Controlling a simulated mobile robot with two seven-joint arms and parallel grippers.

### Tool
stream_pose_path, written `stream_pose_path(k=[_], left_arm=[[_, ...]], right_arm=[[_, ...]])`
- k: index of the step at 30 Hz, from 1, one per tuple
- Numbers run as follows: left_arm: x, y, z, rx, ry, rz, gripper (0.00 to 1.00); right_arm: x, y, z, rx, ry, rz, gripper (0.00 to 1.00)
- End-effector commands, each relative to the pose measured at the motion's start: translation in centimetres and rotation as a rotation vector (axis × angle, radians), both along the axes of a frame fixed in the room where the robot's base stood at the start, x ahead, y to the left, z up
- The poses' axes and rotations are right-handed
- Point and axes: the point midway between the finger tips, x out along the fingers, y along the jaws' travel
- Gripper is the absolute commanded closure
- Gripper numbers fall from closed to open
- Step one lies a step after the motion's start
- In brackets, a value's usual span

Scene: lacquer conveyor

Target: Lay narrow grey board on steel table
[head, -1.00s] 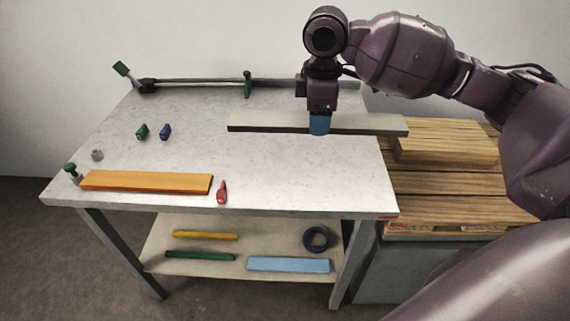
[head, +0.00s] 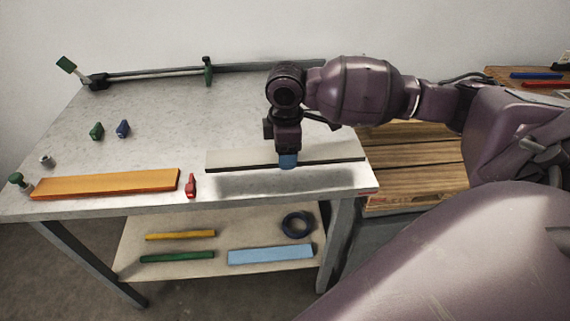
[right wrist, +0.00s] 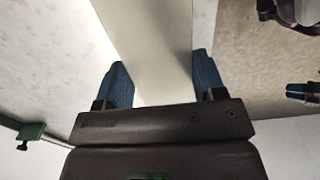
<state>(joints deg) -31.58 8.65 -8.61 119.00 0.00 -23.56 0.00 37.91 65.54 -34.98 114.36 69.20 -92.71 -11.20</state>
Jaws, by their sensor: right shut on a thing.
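The narrow grey board (head: 235,160) is held level across the right front part of the steel table (head: 160,150). A dark shadow lies below it on the tabletop, so it seems to be a little above the surface. My right gripper (head: 287,161) is shut on the board near its middle, from above. In the right wrist view the board (right wrist: 150,45) runs between the two blue fingers (right wrist: 160,85). A dark part with bluish tips (right wrist: 303,92) at that view's right edge seems to be my left gripper; its jaw state is unclear.
An orange board (head: 105,184) and a red clamp (head: 190,186) lie left of the grey board. Green (head: 97,131) and blue (head: 123,129) pieces sit farther back. A rail (head: 150,72) runs along the back edge. A wooden pallet (head: 415,150) stands right of the table.

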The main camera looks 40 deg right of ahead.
Motion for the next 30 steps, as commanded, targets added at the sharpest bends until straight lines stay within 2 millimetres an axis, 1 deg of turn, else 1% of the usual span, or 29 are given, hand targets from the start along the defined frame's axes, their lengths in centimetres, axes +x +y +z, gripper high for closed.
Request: stream_pose_path(k=[1, 3, 7, 9, 14, 21, 22, 26, 30], left_arm=[[-0.2, 0.0, -0.5, 0.001, 0.009, -0.001, 0.57], [-0.5, 0.0, -1.0, 0.001, 0.017, 0.000, 0.57], [-0.6, 0.0, -1.4, 0.001, 0.025, -0.001, 0.57], [-0.6, 0.0, -1.3, 0.001, 0.022, -0.001, 0.57], [-0.3, -0.1, -0.7, 0.000, 0.009, -0.002, 0.57], [-0.3, -0.1, -0.7, 0.000, 0.011, -0.002, 0.57], [-0.3, -0.1, -0.8, 0.000, 0.012, -0.002, 0.57], [-0.3, -0.1, -0.9, -0.002, 0.015, -0.001, 0.57], [-0.4, -0.1, -1.0, -0.002, 0.017, 0.002, 0.57]], right_arm=[[-0.1, 0.0, -1.1, 0.000, 0.007, 0.000, 0.68], [-0.1, 0.0, -2.4, -0.001, 0.009, -0.001, 0.68], [-0.1, 0.0, -4.3, -0.001, 0.008, -0.001, 0.68], [0.0, 0.0, -4.7, 0.000, 0.005, -0.001, 0.68], [0.0, 0.0, -4.6, -0.001, 0.001, 0.000, 0.68], [0.0, 0.0, -4.9, 0.000, 0.001, -0.001, 0.68], [0.0, 0.0, -4.9, 0.000, 0.001, 0.000, 0.32], [0.0, 0.0, -4.9, -0.001, 0.002, 0.000, 0.12], [0.0, 0.0, -4.9, -0.001, 0.002, 0.000, 0.11]])
